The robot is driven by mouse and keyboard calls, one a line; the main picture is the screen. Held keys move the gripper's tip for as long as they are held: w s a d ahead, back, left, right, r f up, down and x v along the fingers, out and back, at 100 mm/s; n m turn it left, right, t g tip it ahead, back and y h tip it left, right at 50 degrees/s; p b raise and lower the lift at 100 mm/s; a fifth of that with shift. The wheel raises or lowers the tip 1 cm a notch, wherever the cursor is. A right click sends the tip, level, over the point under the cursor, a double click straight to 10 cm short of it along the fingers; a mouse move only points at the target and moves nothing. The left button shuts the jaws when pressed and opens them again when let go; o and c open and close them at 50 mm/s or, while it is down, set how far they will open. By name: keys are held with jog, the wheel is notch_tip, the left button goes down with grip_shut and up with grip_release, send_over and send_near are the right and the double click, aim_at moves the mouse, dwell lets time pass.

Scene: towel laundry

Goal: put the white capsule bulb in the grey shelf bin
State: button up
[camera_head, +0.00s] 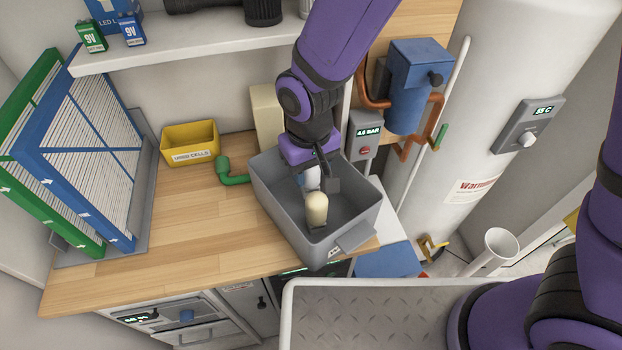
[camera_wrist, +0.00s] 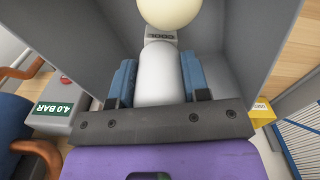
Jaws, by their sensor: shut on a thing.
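The white capsule bulb (camera_wrist: 162,78) is between the blue-padded fingers of my gripper (camera_wrist: 158,84) in the wrist view. It also shows as a small white shape (camera_head: 311,181) in the head view, partly hidden by my gripper (camera_head: 318,178). My gripper is shut on it and points down inside the grey shelf bin (camera_head: 279,218). Whether the bulb touches the bin floor I cannot tell. The bin sits at the right front edge of the wooden worktop.
A cream rounded bulb (camera_head: 316,208) stands in the bin close in front of the white one. A yellow bin (camera_head: 189,143) and green pipe elbow (camera_head: 231,174) lie left. A blue pump unit (camera_head: 410,85) stands right. A shelf (camera_head: 200,40) runs behind. The worktop's middle is clear.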

aim_at(309, 183)
jog(key=shift+f, duration=1.9)
jog(key=o, duration=0.9)
jog(key=shift+f, duration=0.1)
jog(key=shift+a, duration=0.1)
notch_tip(309, 183, up, 12)
jog(key=shift+r, duration=0.1)
